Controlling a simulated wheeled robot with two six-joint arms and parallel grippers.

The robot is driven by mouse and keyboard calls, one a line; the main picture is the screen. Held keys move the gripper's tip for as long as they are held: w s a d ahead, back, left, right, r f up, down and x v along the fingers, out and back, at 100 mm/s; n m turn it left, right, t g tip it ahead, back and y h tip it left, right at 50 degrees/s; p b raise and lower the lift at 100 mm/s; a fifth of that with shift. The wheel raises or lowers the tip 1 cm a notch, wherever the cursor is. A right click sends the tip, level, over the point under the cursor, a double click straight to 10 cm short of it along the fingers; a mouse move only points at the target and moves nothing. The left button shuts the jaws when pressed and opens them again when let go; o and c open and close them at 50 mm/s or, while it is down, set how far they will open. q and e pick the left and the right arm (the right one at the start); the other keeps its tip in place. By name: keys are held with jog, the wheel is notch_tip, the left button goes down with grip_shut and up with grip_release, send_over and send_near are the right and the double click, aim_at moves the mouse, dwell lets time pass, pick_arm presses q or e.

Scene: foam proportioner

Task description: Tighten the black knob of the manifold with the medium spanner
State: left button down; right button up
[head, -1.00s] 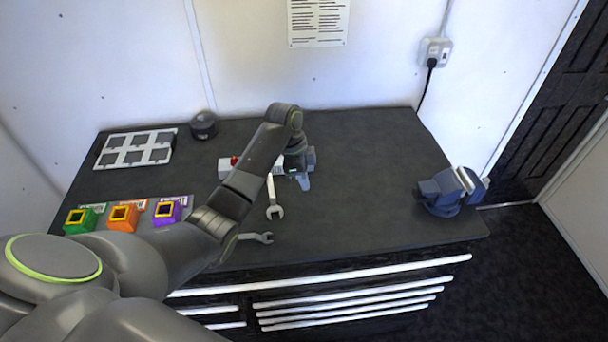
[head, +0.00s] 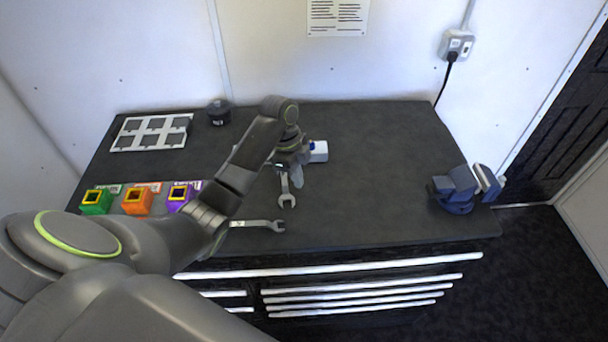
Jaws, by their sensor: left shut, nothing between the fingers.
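My left gripper (head: 297,176) is over the middle of the workbench, pointing down, its fingers shut with nothing between them. A white block with a blue knob (head: 318,152), seemingly the manifold, sticks out behind and right of it. The rest of the block is hidden by my left arm, and I cannot see a black knob. One spanner (head: 286,191) lies just in front of the gripper, its open jaw toward me. Another spanner (head: 258,224) lies crosswise nearer the front edge, partly behind my arm. I cannot tell which is the medium one. My right gripper is out of view.
A blue vise (head: 456,190) stands at the bench's right edge. Green (head: 97,201), orange (head: 138,201) and purple (head: 180,197) holders stand at the left front. A white tray with grey squares (head: 150,132) and a dark round object (head: 219,112) are at the back left. The bench's right middle is clear.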

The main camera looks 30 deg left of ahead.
pick_arm(q)
jog(key=s+a+m+g, duration=0.1)
jog(key=s+a+m, duration=0.3)
jog(key=a, duration=0.4)
jog(key=shift+s+m, duration=0.4)
jog(key=shift+s, duration=0.1)
dwell(0.4)
jog(key=shift+w+d, duration=0.1)
jog(key=shift+d, duration=0.1)
dwell(0.8)
